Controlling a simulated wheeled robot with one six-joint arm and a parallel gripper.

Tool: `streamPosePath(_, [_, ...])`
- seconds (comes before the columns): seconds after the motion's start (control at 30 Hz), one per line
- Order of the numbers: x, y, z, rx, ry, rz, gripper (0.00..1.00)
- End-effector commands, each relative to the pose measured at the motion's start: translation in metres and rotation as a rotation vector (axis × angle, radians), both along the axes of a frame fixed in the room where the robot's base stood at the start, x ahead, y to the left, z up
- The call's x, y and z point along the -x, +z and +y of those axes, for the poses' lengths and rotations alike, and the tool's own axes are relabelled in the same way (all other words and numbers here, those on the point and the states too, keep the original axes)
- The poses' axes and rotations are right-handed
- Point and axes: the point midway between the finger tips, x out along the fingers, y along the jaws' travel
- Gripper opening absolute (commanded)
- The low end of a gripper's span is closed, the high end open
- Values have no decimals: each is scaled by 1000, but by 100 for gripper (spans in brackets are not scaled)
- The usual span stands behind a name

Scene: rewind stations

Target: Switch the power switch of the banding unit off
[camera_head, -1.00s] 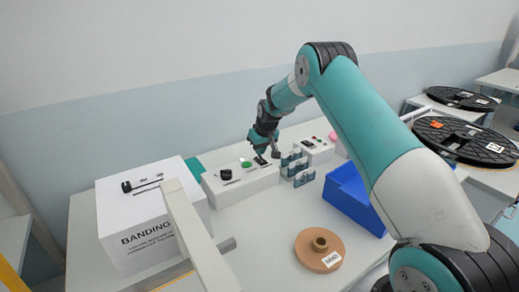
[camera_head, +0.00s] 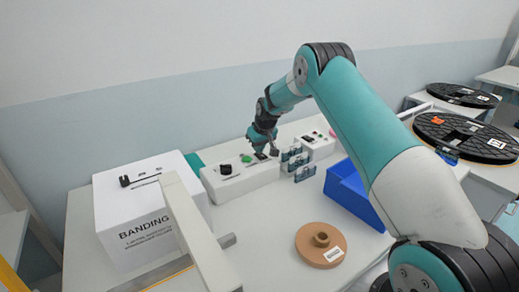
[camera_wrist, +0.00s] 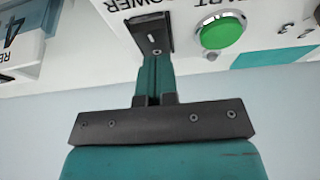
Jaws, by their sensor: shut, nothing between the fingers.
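In the head view the switch (camera_head: 261,157) is small, on top of the white control box (camera_head: 238,187). My gripper (camera_wrist: 153,66) is shut and empty, its fingertips at the near end of the switch. I cannot tell whether they touch it, and they hide part of that end. In the head view my gripper (camera_head: 272,151) is over the right part of the box. The switch's position is not clear.
A green start button (camera_wrist: 222,31) is close beside the switch. A black knob (camera_head: 226,169) is further left. The white BANDING machine (camera_head: 150,215) stands left. Small dark-framed holders (camera_head: 303,167) and a blue bin (camera_head: 350,198) are right. A brown reel (camera_head: 310,252) lies in front.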

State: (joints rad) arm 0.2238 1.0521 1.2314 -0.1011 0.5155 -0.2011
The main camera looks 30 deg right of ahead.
Motion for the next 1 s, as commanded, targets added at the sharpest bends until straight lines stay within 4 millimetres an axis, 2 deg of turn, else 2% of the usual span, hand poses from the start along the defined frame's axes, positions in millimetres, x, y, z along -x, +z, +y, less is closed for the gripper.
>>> streamPosePath(0.03, [5,-9,1,-3,0,18,0])
streamPosePath(0.47, [22,-9,0,-6,-2,28,0])
streamPosePath(0.77, [23,-9,0,-5,-2,28,0])
streamPosePath(0.87, [23,-5,0,-5,-1,27,0])
streamPosePath(1.0, [23,15,1,-4,1,22,0])
